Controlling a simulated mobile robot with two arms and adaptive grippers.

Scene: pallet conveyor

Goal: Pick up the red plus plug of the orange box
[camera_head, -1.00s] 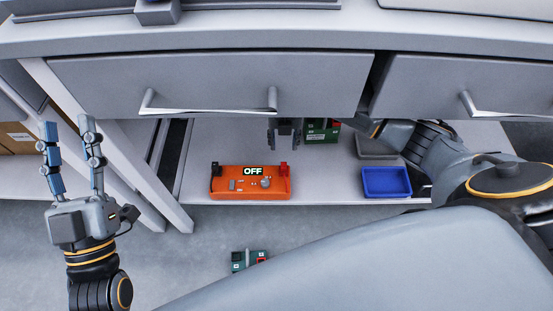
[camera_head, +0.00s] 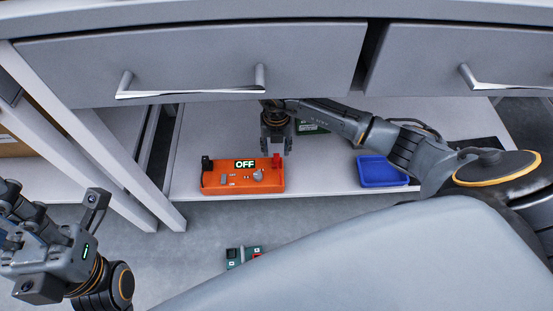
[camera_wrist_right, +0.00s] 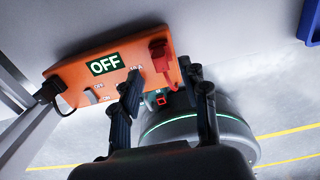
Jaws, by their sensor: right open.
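The orange box (camera_head: 225,183) lies on the low shelf under the drawers, its display reading OFF. The red plug (camera_head: 277,161) is at its right end, and a black plug (camera_head: 207,163) is at its left end. My right gripper (camera_head: 277,150) points down just over the red plug. In the right wrist view the red plug (camera_wrist_right: 160,55) shows just beyond the open fingers (camera_wrist_right: 163,78), with nothing held; contact cannot be told. My left gripper (camera_head: 20,225) is at the lower left, its fingers partly hidden and cut off by the frame edge.
A blue tray (camera_head: 382,173) stands on the shelf to the right. A green item (camera_head: 311,127) is partly hidden behind my right gripper. Another green item (camera_head: 243,256) lies below the shelf edge. Drawers (camera_head: 190,60) hang above, and a table leg (camera_head: 110,165) stands left.

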